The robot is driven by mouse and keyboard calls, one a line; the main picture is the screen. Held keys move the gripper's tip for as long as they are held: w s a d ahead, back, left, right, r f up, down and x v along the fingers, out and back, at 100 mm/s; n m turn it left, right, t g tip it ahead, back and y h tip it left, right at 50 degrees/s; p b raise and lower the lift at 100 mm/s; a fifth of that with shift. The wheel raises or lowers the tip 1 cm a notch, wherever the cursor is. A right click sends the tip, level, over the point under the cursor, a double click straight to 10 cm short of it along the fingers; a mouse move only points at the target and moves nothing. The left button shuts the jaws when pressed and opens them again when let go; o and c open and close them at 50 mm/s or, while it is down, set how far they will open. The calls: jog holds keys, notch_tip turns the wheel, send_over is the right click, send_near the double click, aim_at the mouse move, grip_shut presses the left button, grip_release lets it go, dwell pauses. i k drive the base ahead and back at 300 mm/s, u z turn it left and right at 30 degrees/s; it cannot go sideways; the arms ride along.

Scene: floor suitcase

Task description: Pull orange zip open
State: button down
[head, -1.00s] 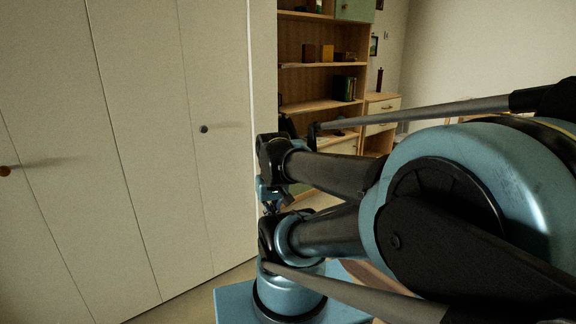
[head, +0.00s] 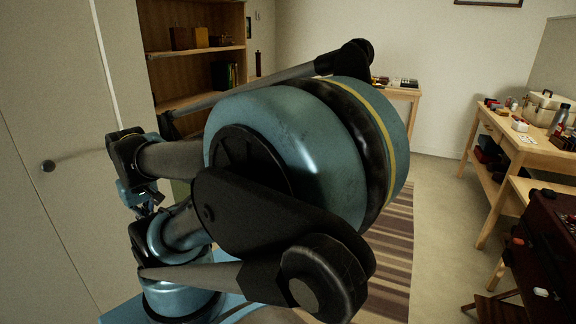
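No orange zip can be made out for certain. A dark maroon case (head: 550,245) is cut off by the right edge of the head view, with small orange and white spots on its near side. I cannot tell whether one of these is the zip. My gripper (head: 146,206) is small and partly hidden by my folded arm at the left. It is far from the maroon case, and its finger opening cannot be made out.
A wooden workbench (head: 535,152) with a cream box (head: 545,106) and bottles stands at the right. A striped rug (head: 396,250) lies on the floor. Bare floor (head: 440,215) lies between rug and bench. Shelves (head: 200,52) and wardrobe doors (head: 50,120) are left.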

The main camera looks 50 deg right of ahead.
aim_at(518, 241)
jog(key=z, duration=3.8)
jog(key=i, duration=1)
jog(key=z, duration=1.05)
